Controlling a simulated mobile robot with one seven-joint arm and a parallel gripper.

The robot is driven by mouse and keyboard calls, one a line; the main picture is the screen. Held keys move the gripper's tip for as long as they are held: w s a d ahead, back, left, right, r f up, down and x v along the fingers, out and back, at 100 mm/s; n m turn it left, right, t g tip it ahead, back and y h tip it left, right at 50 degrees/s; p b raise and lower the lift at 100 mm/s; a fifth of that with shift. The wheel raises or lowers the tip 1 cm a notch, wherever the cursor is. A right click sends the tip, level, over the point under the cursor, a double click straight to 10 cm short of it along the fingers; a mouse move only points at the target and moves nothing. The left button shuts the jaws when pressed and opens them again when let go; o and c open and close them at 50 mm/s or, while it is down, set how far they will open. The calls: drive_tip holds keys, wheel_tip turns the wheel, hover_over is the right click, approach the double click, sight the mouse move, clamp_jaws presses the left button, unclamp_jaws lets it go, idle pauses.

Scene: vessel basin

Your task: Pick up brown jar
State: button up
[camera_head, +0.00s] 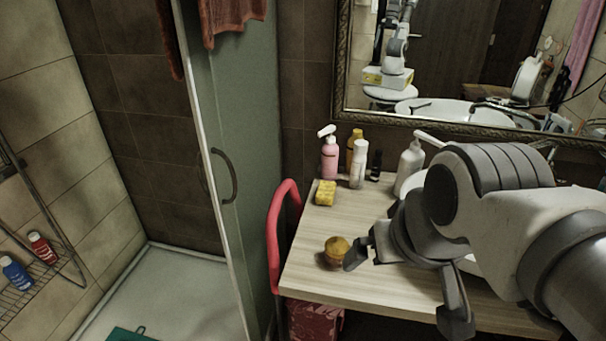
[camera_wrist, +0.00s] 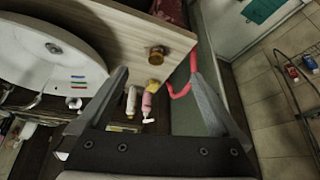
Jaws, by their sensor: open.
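The brown jar (camera_head: 338,248) is small and round with a yellowish-brown top. It stands on the wooden counter near its front left edge in the head view. It also shows in the wrist view (camera_wrist: 156,53), beyond the fingertips and between their lines. My gripper (camera_head: 408,284) is open and empty, just right of the jar in the head view. One finger appears close to the jar's right side; I cannot tell whether they touch. In the wrist view both fingers (camera_wrist: 160,75) are spread wide with nothing between them.
A yellow sponge (camera_head: 325,193), a pink pump bottle (camera_head: 330,158), a white bottle (camera_head: 359,165) and a white dispenser (camera_head: 410,167) stand behind on the wooden counter (camera_head: 310,275). A red rail (camera_head: 274,235) runs along its left side. The white basin (camera_wrist: 45,60) shows in the wrist view.

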drive_tip(key=w+a+f+m+g+y+b, duration=0.1)
drive_tip(key=a+f+m+g+y+b, duration=0.15)
drive_tip(key=a+f+m+y, duration=0.4)
drive_tip(key=m+t+b, duration=0.3)
drive_tip(key=m+t, duration=0.5)
drive_tip(key=m, duration=1.5)
approach(345, 251)
drive_tip(key=shift+s+d+r+y, duration=0.1)
drive_tip(key=shift+s+d+y, duration=0.2)
drive_tip(key=shift+s, duration=0.25)
drive_tip(key=shift+w+d+f, duration=0.1)
drive_tip(key=shift+w+f, duration=0.1)
drive_tip(key=x, duration=1.1)
drive_tip(key=shift+w+r, duration=0.1)
drive_tip(key=shift+w, duration=0.2)
drive_tip(key=shift+t, duration=0.25)
drive_tip(key=shift+x, duration=2.75)
drive_tip(key=shift+s, duration=0.15)
drive_tip(key=shift+c, duration=0.3)
